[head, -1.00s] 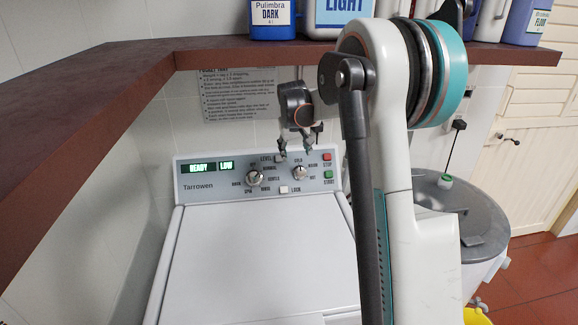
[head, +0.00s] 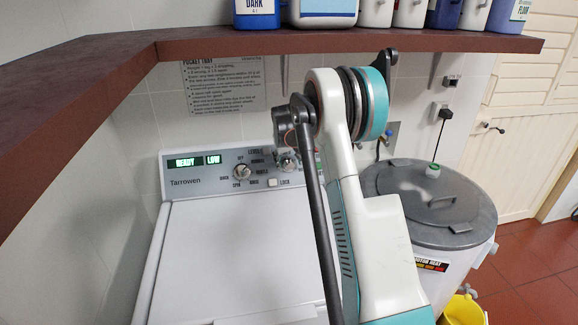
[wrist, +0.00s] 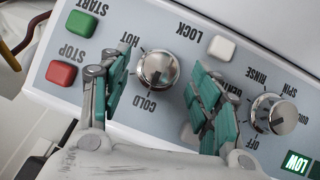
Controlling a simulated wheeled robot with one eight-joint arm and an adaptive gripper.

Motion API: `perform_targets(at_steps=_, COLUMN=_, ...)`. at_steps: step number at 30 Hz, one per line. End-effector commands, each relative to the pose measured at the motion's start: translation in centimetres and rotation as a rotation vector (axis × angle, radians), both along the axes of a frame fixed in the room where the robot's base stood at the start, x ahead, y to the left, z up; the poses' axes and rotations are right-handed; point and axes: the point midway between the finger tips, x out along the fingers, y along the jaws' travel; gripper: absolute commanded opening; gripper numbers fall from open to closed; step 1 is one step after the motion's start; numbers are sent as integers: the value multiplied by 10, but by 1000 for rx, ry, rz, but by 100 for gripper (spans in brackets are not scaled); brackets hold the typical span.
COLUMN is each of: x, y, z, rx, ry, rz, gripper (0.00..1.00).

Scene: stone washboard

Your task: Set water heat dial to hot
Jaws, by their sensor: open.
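The water heat dial (wrist: 157,69) is a round silver knob on the grey control panel (wrist: 120,122). In the wrist view COLD is printed below it and HOT up to its left; its exact setting is hard to read. My gripper (wrist: 160,60) is open, with one teal-padded finger on each side of the dial. A gap shows between the dial and each finger, so it is not gripped. In the head view the dial (head: 288,163) shows partly beside my arm, which hides most of my gripper.
The cycle dial (wrist: 276,114) lies right of my right finger, with the white LOCK button (wrist: 221,48) nearby. The green START (wrist: 81,25) and red STOP (wrist: 61,73) buttons lie left. A brown shelf (head: 420,40) with bottles overhangs the washer. A grey-lidded tub (head: 430,205) stands right.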

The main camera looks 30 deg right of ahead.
Motion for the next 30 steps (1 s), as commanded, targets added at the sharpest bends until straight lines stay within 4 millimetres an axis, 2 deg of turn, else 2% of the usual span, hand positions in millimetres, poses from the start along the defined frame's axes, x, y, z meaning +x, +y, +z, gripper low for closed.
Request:
perform_targets(at_steps=1, x=2, y=-2, z=-7, rx=0, ry=0, rz=0, gripper=57)
perform_targets(at_steps=6, x=6, y=-5, z=-19, rx=0, ry=0, rz=0, gripper=57)
perform_targets(at_steps=16, x=7, y=-6, z=-21, rx=0, ry=0, rz=0, gripper=57)
perform_targets(at_steps=17, x=7, y=-6, z=-21, rx=0, ry=0, rz=0, gripper=53)
perform_targets(at_steps=22, x=7, y=-6, z=-21, rx=0, ry=0, rz=0, gripper=14)
perform_targets(at_steps=30, x=7, y=-6, z=-21, rx=9, ry=-4, rz=-8, gripper=14)
